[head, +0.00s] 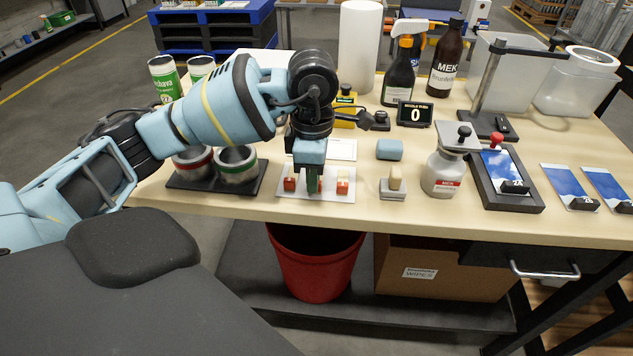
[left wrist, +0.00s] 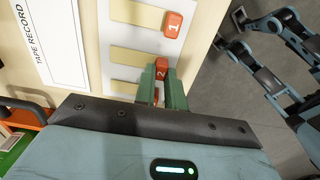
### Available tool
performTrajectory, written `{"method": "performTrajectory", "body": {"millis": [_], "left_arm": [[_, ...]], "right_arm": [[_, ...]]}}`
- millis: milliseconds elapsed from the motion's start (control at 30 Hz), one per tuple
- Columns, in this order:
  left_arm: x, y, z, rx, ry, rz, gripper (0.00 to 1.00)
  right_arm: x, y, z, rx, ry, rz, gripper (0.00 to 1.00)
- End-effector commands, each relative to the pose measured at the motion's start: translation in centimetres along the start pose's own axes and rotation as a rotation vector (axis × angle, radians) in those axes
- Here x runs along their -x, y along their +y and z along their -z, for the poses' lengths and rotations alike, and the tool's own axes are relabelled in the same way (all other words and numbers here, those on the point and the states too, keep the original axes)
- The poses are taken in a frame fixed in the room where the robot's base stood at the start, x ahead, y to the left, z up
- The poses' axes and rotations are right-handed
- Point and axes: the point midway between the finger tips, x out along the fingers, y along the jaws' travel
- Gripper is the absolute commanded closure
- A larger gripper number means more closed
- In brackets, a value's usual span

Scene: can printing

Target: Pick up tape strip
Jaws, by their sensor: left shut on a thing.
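A white card (head: 328,196) lies near the table's front edge with tape strips that end in red numbered tabs. In the left wrist view, the strip with tab 1 (left wrist: 172,24) lies clear of my fingers. My left gripper (head: 313,185) points down over the middle of the card. Its green fingers (left wrist: 160,88) are shut on the tape strip with red tab 2 (left wrist: 162,70). The pale body of that strip (left wrist: 130,60) still lies along the card. The strip beyond it is partly hidden by the fingers.
A dark tray with two tins (head: 237,164) stands left of the card. A red bin (head: 313,262) stands below the edge.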

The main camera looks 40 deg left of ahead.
Motion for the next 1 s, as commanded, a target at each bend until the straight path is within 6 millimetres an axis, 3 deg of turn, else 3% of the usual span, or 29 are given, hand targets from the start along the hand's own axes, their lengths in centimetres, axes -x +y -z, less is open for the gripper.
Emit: {"method": "performTrajectory", "body": {"millis": [433,733,1000], "left_arm": [[0.5,0.0,0.0,0.0,-0.001,0.0,1.0],[3.8,-0.1,-0.1,-0.001,-0.001,-0.002,1.0],[4.1,-6.7,-0.8,-0.008,-0.001,-0.001,1.0]], "right_arm": [[0.0,0.0,0.2,0.0,0.003,0.0,0.64],[-0.1,0.0,0.0,0.0,0.0,0.001,0.64],[-0.2,0.0,-0.3,-0.001,-0.004,0.001,0.64]]}}
